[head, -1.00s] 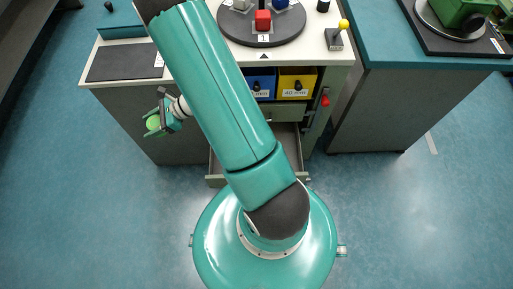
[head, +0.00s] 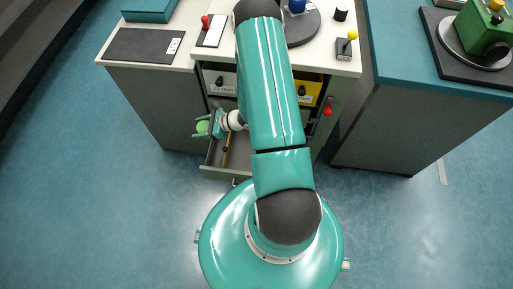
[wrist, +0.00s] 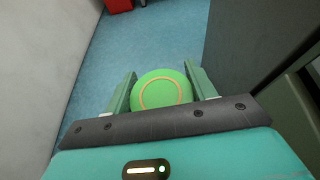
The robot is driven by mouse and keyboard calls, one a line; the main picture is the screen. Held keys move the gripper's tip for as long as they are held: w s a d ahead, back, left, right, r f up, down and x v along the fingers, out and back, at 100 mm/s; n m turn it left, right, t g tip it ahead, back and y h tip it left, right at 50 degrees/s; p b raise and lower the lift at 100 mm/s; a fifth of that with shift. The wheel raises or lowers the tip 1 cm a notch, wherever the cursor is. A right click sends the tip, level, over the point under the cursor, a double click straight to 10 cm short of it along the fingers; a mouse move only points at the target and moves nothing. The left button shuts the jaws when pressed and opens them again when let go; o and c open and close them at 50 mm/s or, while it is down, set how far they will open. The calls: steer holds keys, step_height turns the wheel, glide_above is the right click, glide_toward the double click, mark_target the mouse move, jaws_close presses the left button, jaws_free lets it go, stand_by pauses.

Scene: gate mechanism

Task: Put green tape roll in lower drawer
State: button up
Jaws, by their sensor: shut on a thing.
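The green tape roll (wrist: 161,91) is held between the two fingers of my gripper (wrist: 161,88) in the wrist view, with a thin orange ring on its face. In the head view my gripper (head: 207,127) and the green tape roll (head: 203,128) are at the left edge of the open lower drawer (head: 218,174). The drawer is pulled out under the workbench, and a long brownish item lies inside at its left. My arm hides much of the drawer's right part. I cannot tell the height of the roll above the drawer.
Above the drawer are a grey bin (head: 222,82) and a yellow bin (head: 309,90). A red handle (head: 328,111) sticks out at the right. A grey cabinet side (head: 158,112) stands left of the drawer. The blue floor in front is open.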

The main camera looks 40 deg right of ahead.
mark_target(226, 150)
steer(key=s+d+f+m+t+h, duration=0.1)
steer(key=d+f, duration=0.1)
steer(key=f, duration=0.2)
steer(key=s+d+f+m+t+h, duration=0.1)
steer(key=s+f, duration=0.1)
steer(key=f, duration=0.2)
steer(key=s+d+f+m+h, duration=0.1)
steer(key=d+f+m+h, duration=0.1)
steer(key=f, duration=0.3)
steer(key=shift+s+d+f+t, duration=0.1)
steer(key=shift+s+d+t, duration=0.2)
steer(key=shift+d+t, duration=0.1)
steer(key=s+d+f, duration=0.1)
steer(key=d+f, duration=0.2)
steer(key=d, duration=0.1)
steer(key=s+d+f, duration=0.1)
steer(key=d+f, duration=0.1)
steer(key=d, duration=0.2)
steer(key=s+d+f, duration=0.1)
steer(key=d+f, duration=0.2)
steer(key=d, duration=0.1)
steer(key=shift+s+d+f, duration=0.1)
steer(key=shift+f, duration=0.25)
steer(key=shift+s+d+f, duration=0.15)
steer(key=shift+d+f, duration=0.3)
steer(key=shift+f, duration=0.1)
steer(key=shift+d+f, duration=0.15)
steer(key=shift+f, duration=1.45)
steer(key=o, duration=1)
steer(key=shift+f, duration=0.15)
